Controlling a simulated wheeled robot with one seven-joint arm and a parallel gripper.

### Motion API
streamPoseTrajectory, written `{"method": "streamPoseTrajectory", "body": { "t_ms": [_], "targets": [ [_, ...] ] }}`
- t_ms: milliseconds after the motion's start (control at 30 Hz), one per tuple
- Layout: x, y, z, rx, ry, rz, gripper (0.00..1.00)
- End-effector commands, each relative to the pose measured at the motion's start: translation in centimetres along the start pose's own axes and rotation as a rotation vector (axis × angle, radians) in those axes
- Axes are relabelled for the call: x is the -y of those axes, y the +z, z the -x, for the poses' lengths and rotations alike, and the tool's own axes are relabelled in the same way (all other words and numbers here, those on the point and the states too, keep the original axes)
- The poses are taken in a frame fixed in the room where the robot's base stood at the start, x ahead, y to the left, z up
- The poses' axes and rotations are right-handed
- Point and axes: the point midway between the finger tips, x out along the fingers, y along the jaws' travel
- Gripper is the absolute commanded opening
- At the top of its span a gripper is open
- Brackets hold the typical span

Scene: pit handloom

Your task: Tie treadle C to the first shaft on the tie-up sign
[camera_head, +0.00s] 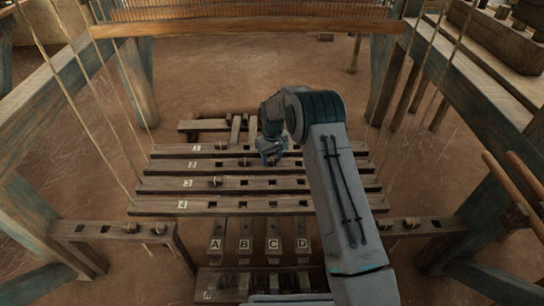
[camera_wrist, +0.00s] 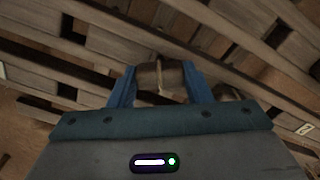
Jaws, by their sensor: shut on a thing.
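My gripper (camera_head: 270,157) is over the numbered shaft bars, near the middle of bars 1 and 2. In the wrist view its blue fingers (camera_wrist: 160,84) are shut on a small brown wooden toggle with a pale cord (camera_wrist: 161,74). Shaft bar 1 (camera_head: 178,149), bar 2 (camera_head: 170,166), bar 3 (camera_head: 160,185) and bar 4 (camera_head: 155,206) run across the picture, with square holes. Treadle C (camera_head: 273,228) stands between treadle B (camera_head: 244,228) and treadle D (camera_head: 302,228), with treadle A (camera_head: 216,228) at the left. I cannot make out the tie-up sign.
Side rails with holes stand left (camera_head: 100,229) and right (camera_head: 435,226). Slanting cords and loom posts (camera_head: 137,85) flank the bars.

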Motion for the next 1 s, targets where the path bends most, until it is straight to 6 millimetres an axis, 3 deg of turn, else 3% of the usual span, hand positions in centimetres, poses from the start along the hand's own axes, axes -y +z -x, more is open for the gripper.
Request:
{"method": "streamPoseTrajectory", "body": {
  "t_ms": [367,400,467,767,867,1000],
  "targets": [
    [0.0,0.0,0.0,0.0,0.0,0.0,0.23],
    [0.0,0.0,0.0,0.0,0.0,0.0,0.56],
    [0.0,0.0,0.0,0.0,0.0,0.0,0.7],
    [0.0,0.0,0.2,0.0,0.0,0.0,0.7],
    [0.0,0.0,1.1,0.0,0.0,0.0,0.7],
    [0.0,-0.1,3.8,-0.003,0.001,0.0,0.7]
  ]
}}
